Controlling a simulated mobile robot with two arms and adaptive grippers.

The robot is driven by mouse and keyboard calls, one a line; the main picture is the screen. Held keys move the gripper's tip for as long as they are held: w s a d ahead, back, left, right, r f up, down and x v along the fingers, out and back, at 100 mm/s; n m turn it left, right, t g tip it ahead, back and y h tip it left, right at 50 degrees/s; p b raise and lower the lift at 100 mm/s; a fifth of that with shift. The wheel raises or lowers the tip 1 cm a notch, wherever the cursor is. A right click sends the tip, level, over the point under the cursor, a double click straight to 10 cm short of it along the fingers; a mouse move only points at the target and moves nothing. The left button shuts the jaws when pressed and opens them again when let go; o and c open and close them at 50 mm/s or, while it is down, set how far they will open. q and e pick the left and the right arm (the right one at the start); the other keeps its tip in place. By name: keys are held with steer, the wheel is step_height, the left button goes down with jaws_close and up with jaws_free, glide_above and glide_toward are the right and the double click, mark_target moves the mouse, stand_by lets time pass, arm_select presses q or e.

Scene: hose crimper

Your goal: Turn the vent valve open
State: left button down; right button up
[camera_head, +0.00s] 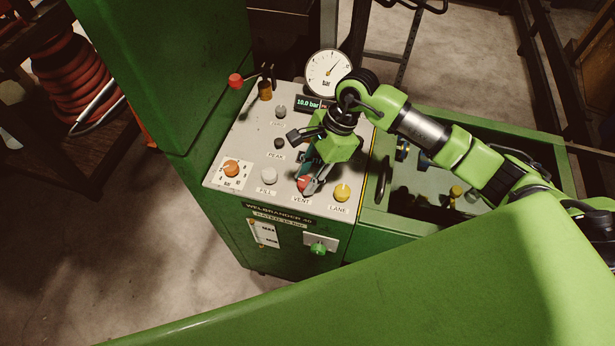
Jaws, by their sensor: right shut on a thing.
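The vent valve (304,182) is a small red knob above the VENT label on the front edge of the pale control panel (220,180). My right gripper (309,186) comes down from above and is shut on the vent valve, with its fingers hiding part of the knob. The exact angle of the knob cannot be told. The round gauge (326,76) at the back of the panel has a dark needle, and the small display (308,103) below it reads 10.0 bar. My left gripper is not in view.
A yellow LANE knob (342,192) stands close to the right of the vent valve, and a white FILL knob (269,175) to its left. An orange dial (232,168) sits at the left front. A green knob (319,248) is on the front face.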

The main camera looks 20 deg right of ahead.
steer(key=m+b, duration=0.2)
steer(key=m+t+b, duration=0.1)
steer(key=m, duration=0.1)
steer(key=shift+s+f+t+b, duration=0.1)
steer(key=shift+f+t+b, duration=0.1)
steer(key=shift+t+b, duration=0.15)
steer(key=m+b, duration=0.2)
steer(key=m+t+b, duration=0.1)
steer(key=m+b, duration=0.1)
steer(key=shift+a+m+t+h, duration=0.15)
steer(key=shift+m+t+h, duration=0.15)
steer(key=shift+h, duration=0.1)
steer(key=m+b, duration=0.1)
steer(key=m, duration=0.1)
steer(key=m+t+h+b, duration=0.1)
steer(key=m+b, duration=0.1)
steer(key=shift+s+a+r+m+b, duration=0.1)
steer(key=shift+s+m+b, duration=0.05)
steer(key=shift+m+b, duration=0.15)
steer(key=shift+r+m+t+h+b, duration=0.1)
steer(key=shift+m+t+h+b, duration=0.1)
steer(key=shift+m+h+b, duration=0.5)
steer(key=shift+r+m+t+h+b, duration=0.15)
steer(key=shift+m+b, duration=0.25)
steer(key=shift+m, duration=0.7)
steer(key=o, duration=1.1)
steer(key=shift+f, duration=0.1)
